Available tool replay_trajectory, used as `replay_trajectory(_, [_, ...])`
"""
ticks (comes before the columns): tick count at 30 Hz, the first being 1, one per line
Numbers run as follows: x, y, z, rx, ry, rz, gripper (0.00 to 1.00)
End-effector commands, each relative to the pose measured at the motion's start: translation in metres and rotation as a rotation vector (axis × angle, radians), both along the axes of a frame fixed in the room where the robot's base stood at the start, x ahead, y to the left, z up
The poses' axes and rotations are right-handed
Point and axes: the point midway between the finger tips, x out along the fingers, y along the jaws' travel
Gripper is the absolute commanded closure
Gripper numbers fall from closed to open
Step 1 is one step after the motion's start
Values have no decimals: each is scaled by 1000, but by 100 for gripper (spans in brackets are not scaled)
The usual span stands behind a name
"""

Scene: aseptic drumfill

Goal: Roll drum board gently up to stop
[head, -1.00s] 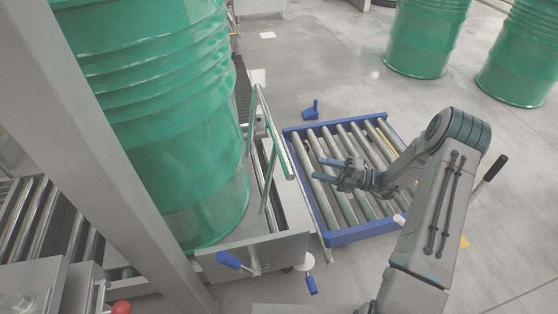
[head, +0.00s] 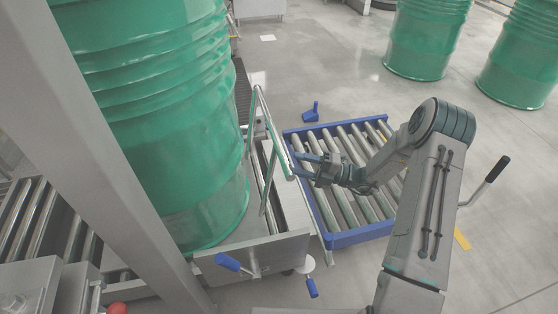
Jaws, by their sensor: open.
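A large green drum (head: 165,120) stands upright at the left on a grey board or platform (head: 265,247); its top is cut off by the frame. A tubular metal handle frame (head: 268,140) with a green bar rises along the platform's right side. My gripper (head: 297,165) is open, its fingers pointing left, close to the slanted green bar of this frame. I cannot tell whether the fingers touch or straddle the bar. No stop can be clearly told apart.
A blue-framed roller bed (head: 343,239) lies beneath my arm. Blue-handled levers (head: 228,261) stick out at the platform's front. A grey post (head: 110,150) crosses the left side. Two green drums (head: 425,40) (head: 520,55) stand at the back right. Open floor lies between.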

Motion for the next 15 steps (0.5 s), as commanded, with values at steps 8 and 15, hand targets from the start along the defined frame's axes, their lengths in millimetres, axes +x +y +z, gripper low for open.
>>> replay_trajectory(8, [2,23,3,1,0,2,53])
replay_trajectory(15, [5,42,7,0,0,1,53])
